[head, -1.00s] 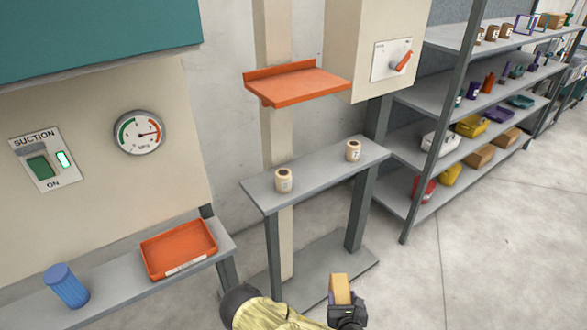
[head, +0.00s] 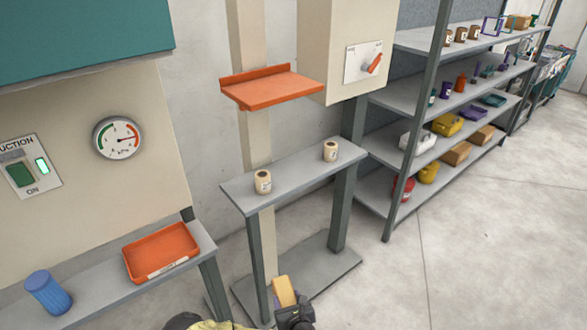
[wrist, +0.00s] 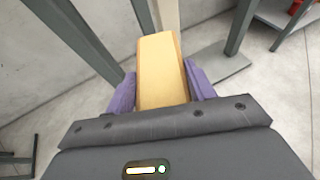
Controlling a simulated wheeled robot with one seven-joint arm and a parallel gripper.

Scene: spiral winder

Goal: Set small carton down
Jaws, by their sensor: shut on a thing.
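The small carton (head: 284,291) is a tan box at the bottom of the head view. It also shows in the wrist view (wrist: 160,70), upright between two purple finger pads. My gripper (head: 294,312) is shut on the carton; it fills the lower part of the wrist view (wrist: 162,95). The carton is held in the air in front of and below the grey bench (head: 295,177), touching no surface that I can see. The carton's lower end is hidden by the gripper.
Two cream rolls, left (head: 263,182) and right (head: 331,151), stand on the grey bench with bare room between them. An orange shelf (head: 270,90) hangs above. At left are an orange tray (head: 128,268) and a blue ribbed cup (head: 48,293). A stocked rack (head: 388,225) stands right.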

